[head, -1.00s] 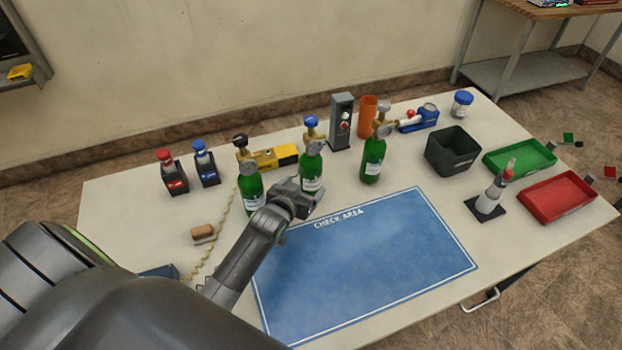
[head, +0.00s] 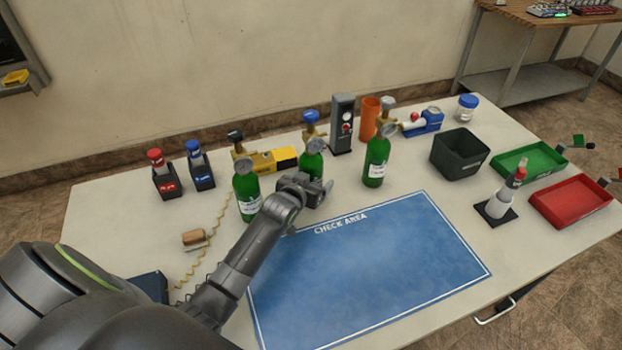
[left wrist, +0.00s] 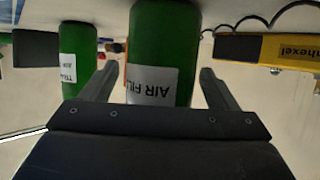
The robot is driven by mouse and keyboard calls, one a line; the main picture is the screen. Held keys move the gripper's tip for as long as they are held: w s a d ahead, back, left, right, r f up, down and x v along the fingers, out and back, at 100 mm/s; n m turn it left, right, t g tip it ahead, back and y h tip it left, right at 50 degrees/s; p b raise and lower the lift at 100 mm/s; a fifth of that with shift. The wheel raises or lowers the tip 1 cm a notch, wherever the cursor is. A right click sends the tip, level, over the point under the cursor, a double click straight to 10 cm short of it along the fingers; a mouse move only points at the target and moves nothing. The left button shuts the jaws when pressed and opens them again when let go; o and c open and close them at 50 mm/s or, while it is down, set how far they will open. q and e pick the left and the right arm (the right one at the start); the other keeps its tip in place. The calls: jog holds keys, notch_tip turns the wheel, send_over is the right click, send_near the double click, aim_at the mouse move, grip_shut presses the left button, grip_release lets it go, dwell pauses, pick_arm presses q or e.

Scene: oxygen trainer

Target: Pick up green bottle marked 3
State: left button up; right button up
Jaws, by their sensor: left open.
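Three green bottles stand upright on the table: one with a black knob (head: 247,195), a middle one with a blue knob (head: 312,163), and a right one with a grey knob (head: 376,165). No number 3 is readable on any. My left gripper (head: 318,188) is at the middle bottle, hiding its lower part. In the left wrist view, which looks upside down, the open fingers (left wrist: 157,78) flank this green bottle and its white label reading "AIR FIL…". Whether they touch it I cannot tell. The right bottle (left wrist: 77,50) shows beside it. My right gripper is not in view.
A yellow case (head: 268,161) lies behind, between the left and middle bottles. A grey meter (head: 342,122) and orange cup (head: 369,120) stand behind. The blue check area mat (head: 370,270) in front is clear. A dark bin (head: 460,153) and trays are at right.

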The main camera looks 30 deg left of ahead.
pick_arm(q)
jog(key=c, duration=1.4)
jog(key=shift+w+r, duration=0.1)
jog(key=shift+c, duration=0.9)
